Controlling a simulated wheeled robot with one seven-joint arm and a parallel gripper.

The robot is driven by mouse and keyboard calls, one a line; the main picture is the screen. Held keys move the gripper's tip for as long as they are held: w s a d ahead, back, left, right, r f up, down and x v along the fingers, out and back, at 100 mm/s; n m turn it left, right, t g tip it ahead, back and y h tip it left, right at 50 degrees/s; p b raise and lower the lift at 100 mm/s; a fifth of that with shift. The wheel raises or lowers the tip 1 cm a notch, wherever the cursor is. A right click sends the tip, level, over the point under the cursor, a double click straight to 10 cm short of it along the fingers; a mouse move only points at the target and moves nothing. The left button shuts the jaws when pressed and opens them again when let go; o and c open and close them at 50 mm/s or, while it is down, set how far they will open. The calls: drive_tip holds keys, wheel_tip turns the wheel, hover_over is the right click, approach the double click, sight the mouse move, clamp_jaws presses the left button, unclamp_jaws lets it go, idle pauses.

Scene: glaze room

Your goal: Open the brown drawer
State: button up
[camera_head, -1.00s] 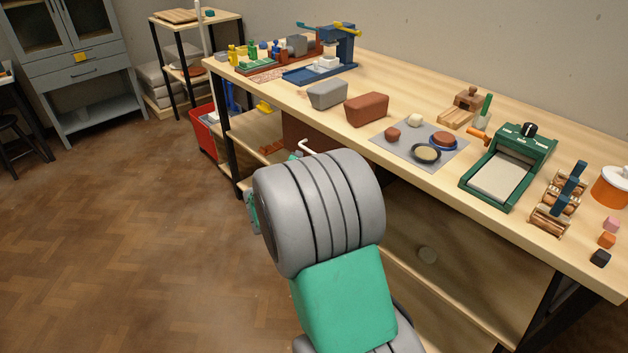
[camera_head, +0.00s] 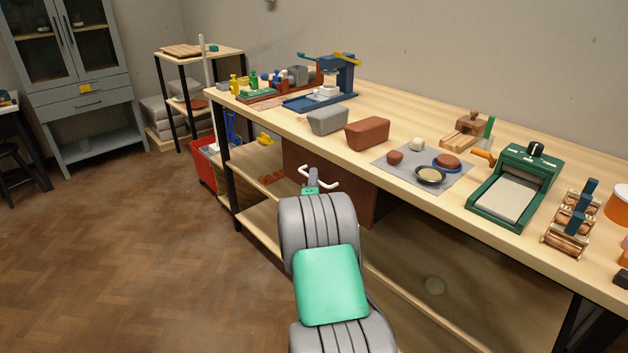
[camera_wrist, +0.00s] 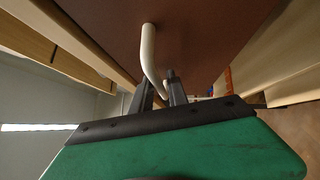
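The brown drawer (camera_head: 345,196) hangs under the bench top and looks closed. Its white bar handle (camera_head: 324,171) sticks out from the front and also shows in the wrist view (camera_wrist: 148,52). My gripper (camera_head: 312,180) is at the handle, partly hidden by my arm in the head view. In the wrist view, the two dark fingers of my gripper (camera_wrist: 161,92) stand apart, with the handle bar running between them. The fingers look open around the bar; contact is not clear. The brown drawer front (camera_wrist: 205,40) fills the top of the wrist view.
A lower shelf (camera_head: 262,222) runs under the bench. The floor (camera_head: 140,250) at left is clear.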

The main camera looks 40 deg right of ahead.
drive_tip(key=shift+c, duration=0.3)
clamp_jaws()
idle(1.0)
